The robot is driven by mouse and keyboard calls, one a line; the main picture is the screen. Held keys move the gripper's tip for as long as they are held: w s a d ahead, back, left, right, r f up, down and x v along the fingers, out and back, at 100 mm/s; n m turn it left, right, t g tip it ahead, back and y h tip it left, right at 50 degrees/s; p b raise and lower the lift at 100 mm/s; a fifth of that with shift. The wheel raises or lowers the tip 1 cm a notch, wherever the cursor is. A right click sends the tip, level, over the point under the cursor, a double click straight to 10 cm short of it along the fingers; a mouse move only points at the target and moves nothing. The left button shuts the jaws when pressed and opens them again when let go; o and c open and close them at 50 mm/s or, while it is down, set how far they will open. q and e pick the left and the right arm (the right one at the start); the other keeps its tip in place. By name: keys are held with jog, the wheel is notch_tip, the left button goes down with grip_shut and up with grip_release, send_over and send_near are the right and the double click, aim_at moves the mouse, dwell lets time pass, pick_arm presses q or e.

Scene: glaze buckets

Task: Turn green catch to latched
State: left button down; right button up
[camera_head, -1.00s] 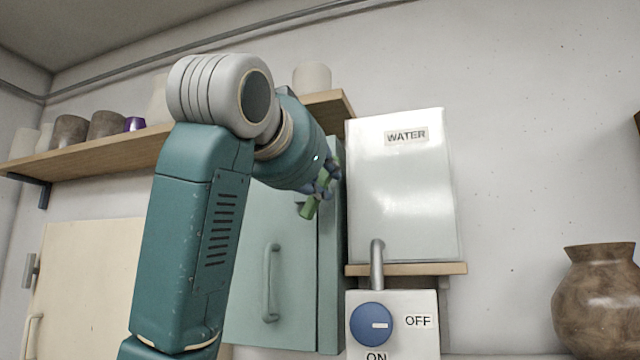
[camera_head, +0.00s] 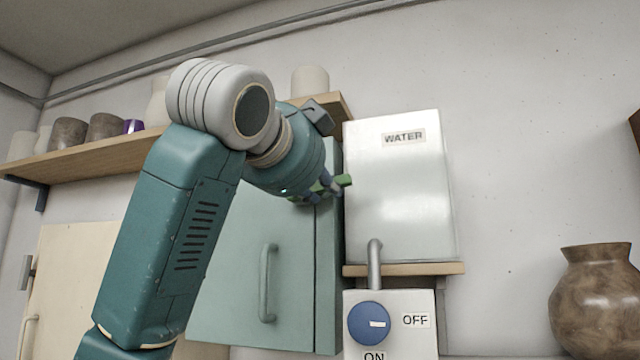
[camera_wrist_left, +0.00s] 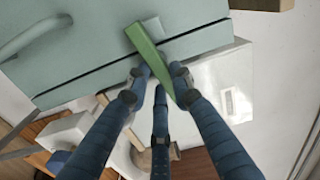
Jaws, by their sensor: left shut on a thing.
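The green catch (camera_head: 344,181) sits at the upper right edge of the pale teal cabinet (camera_head: 225,290). In the head view it lies near horizontal, pointing right, partly hidden by my fingers. My left gripper (camera_head: 328,184) is shut on it. In the left wrist view the green catch (camera_wrist_left: 148,50) is a flat bar that crosses the dark seam of the cabinet, its lower part between the blue fingers of my left gripper (camera_wrist_left: 160,76). My right gripper is in neither view.
A white WATER tank (camera_head: 400,195) stands on a small shelf right of the cabinet. Below it is a box with a blue knob (camera_head: 369,323) and ON and OFF labels. A wooden shelf (camera_head: 90,147) holds several pots. A brown vase (camera_head: 597,300) stands at right.

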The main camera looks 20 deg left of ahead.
pick_arm(q)
jog(key=shift+m, duration=1)
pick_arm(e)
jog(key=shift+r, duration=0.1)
pick_arm(q)
jog(key=shift+f, duration=0.1)
jog(key=c, duration=1.5)
grip_release()
jog(key=s, duration=1.2)
jog(key=shift+a, duration=0.15)
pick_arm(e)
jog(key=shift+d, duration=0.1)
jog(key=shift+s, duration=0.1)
